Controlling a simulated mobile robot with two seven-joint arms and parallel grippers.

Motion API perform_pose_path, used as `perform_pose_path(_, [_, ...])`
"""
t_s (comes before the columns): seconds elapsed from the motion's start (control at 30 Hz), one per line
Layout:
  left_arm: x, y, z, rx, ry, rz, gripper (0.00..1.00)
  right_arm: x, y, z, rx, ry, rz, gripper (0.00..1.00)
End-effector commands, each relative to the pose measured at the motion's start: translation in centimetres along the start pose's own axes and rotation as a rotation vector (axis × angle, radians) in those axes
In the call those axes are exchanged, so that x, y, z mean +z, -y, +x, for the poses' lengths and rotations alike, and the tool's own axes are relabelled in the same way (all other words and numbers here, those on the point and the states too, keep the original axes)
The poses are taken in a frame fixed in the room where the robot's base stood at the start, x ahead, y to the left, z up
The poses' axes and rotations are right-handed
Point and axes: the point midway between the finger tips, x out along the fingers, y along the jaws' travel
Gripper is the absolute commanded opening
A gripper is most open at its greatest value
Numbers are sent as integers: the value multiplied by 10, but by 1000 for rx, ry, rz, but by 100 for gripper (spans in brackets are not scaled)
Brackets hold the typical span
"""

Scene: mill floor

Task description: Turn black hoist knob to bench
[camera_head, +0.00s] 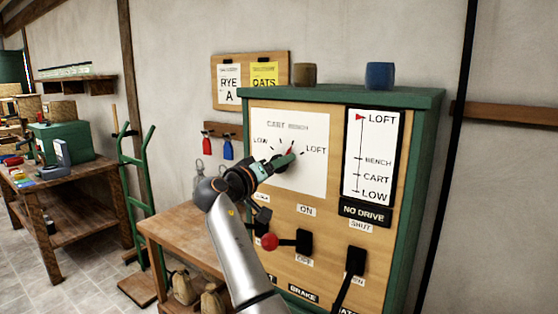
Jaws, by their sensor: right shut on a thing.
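The black hoist knob (279,164) sits on a white dial plate (308,181) on the upright control panel. The dial is marked LOW, CART, BENCH and LOFT from left to right. My right gripper (290,159) reaches up from below and is shut on the knob, hiding much of it. A red mark shows just above the fingers, on the upper right of the knob, toward the side between BENCH and LOFT; its exact tick is too small to tell. On the level gauge (374,157) the red marker stands at LOFT. My left gripper is out of view.
Below the dial are a red-balled lever (270,241), a black switch lever (355,262) and a NO DRIVE sign (366,212). A brown cup (305,74) and a blue cup (380,75) stand on the cabinet. A wooden table (180,226) and green hand truck (133,190) are left.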

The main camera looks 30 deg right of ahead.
Motion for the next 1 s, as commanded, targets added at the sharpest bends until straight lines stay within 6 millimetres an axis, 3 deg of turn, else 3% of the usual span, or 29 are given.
perform_pose_path(0.53, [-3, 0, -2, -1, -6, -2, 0, 1, 1, 0, 0, 2, -27, 1])
perform_pose_path(0.57, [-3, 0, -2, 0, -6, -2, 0, 1, 1, 0, 0, 2, -27, 60])
perform_pose_path(0.8, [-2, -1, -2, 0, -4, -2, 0, 0, 0, 0, 0, 1, -26, 85])
perform_pose_path(1.0, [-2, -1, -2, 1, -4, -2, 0, 0, 0, 0, 0, 0, -25, 85])
